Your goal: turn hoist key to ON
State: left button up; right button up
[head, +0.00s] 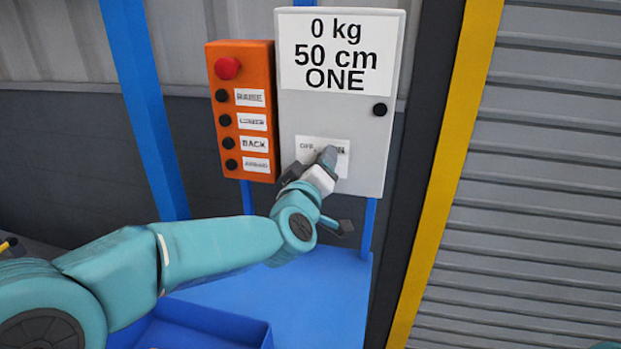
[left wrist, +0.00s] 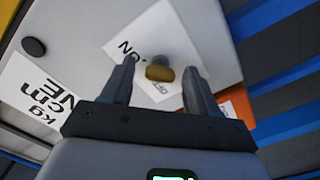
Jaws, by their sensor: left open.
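The hoist key (left wrist: 159,73) is a small yellow-brown knob on a white label (left wrist: 130,45) in the left wrist view. The label shows part of OFF and ON, and in the head view the label (head: 308,146) is partly hidden by my gripper. My left gripper (left wrist: 157,88) is open, with one finger on each side of the key and visible gaps between. In the head view my left gripper (head: 310,165) is in front of the grey panel (head: 350,125) and hides the key. My right gripper is not in view.
An orange control box (head: 238,110) with a red button and several black buttons is left of the panel. A sign (head: 337,52) reads 0 kg, 50 cm, ONE. A black knob (head: 380,110) is on the panel's right. A blue tray (head: 210,325) lies below.

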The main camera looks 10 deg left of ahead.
pick_arm(q)
jog(key=s+b, duration=0.1)
jog(key=s, duration=1.5)
jog(key=shift+b, duration=0.35)
